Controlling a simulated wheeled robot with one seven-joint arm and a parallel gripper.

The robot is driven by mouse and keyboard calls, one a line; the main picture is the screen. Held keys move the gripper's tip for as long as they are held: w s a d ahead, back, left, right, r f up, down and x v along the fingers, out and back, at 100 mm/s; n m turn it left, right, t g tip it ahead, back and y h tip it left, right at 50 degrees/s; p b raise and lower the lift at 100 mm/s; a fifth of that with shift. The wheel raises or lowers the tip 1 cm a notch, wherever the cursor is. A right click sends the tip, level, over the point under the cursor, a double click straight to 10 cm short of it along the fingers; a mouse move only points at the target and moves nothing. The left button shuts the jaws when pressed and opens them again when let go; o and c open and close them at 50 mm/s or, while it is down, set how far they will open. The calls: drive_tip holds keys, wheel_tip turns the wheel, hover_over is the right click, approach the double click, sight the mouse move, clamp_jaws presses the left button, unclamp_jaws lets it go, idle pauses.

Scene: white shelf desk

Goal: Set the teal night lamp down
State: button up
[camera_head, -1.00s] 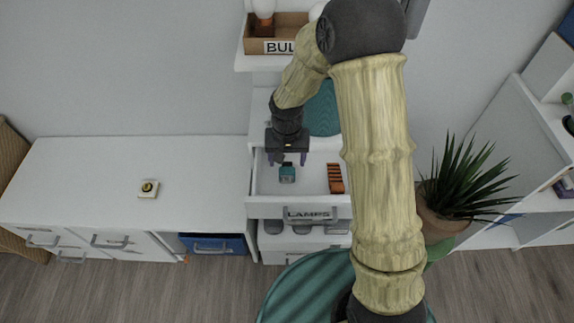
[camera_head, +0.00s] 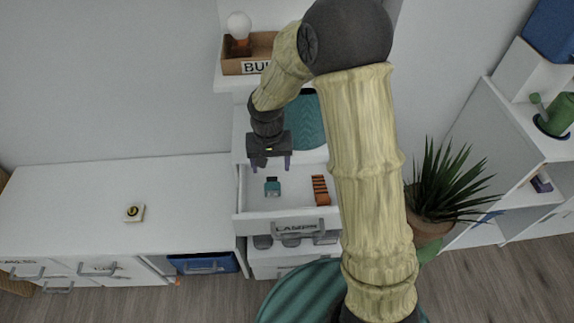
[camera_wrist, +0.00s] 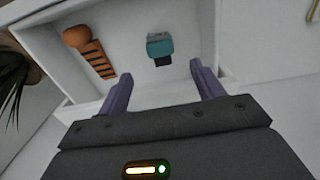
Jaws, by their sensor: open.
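The teal night lamp (camera_head: 272,187) rests on the floor of the open white drawer marked LAMPS (camera_head: 254,204). In the wrist view the lamp (camera_wrist: 160,46) shows as a small teal body with a dark end, apart from the fingers. My gripper (camera_head: 271,165) is open and empty above the back part of the drawer. Its two purple fingers (camera_wrist: 160,82) stand apart in the wrist view, with nothing between them. I see no contact between the gripper and the lamp.
An orange slatted lamp (camera_head: 320,190) lies in the same drawer, right of the teal one. A box of bulbs (camera_head: 248,66) stands on the shelf above. A potted plant (camera_head: 440,190) is to the right. The desk top (camera_head: 70,200) at left is mostly clear.

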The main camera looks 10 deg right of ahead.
drive_tip(key=s+d+r+t, duration=0.2)
drive_tip(key=s+d+r, duration=0.6)
drive_tip(key=s+d, duration=0.4)
drive_tip(key=shift+s+d+t, duration=0.3)
drive_tip(key=shift+d, duration=0.5)
